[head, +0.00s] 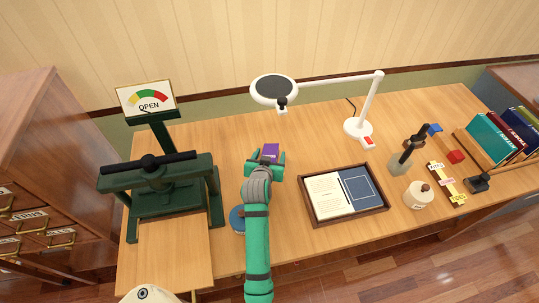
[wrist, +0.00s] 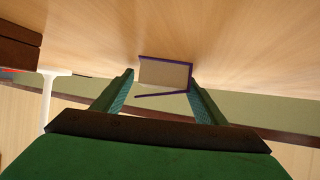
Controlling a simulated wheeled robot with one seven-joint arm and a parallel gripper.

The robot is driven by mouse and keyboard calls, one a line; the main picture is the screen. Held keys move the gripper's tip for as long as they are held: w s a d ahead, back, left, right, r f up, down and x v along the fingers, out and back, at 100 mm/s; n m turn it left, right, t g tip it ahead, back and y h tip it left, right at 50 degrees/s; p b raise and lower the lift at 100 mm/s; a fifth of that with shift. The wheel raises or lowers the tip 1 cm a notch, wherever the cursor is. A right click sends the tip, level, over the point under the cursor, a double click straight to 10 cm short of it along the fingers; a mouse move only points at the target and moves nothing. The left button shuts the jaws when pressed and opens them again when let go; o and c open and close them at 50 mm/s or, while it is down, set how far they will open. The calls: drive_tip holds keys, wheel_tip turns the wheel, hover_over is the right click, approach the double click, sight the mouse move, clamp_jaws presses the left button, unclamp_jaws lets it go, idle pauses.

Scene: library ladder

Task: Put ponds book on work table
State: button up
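A small purple book (head: 270,151) with cream pages is at the tips of my gripper (head: 265,166), over the left-middle of the wooden work table (head: 310,137). No title is readable on it. In the wrist view the book (wrist: 165,73) shows its page edges between the two green fingers of my gripper (wrist: 161,78). The fingers are spread wide, with a narrow gap at the left one; the right one overlaps the book's edge. I cannot tell whether they press on it, nor whether the book touches the table.
A dark green press (head: 160,190) stands left, with an OPEN gauge sign (head: 148,103) behind. A blue round item (head: 237,219) is beside my arm. Table between book and lamp is clear.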

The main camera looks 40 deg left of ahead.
drive_tip(key=shift+r, duration=0.1)
drive_tip(key=shift+s+r, duration=0.1)
drive_tip(key=v, duration=1.1)
drive_tip(key=shift+s+d+r, duration=0.15)
drive_tip(key=shift+s+d, duration=0.05)
drive_tip(key=shift+s, duration=0.15)
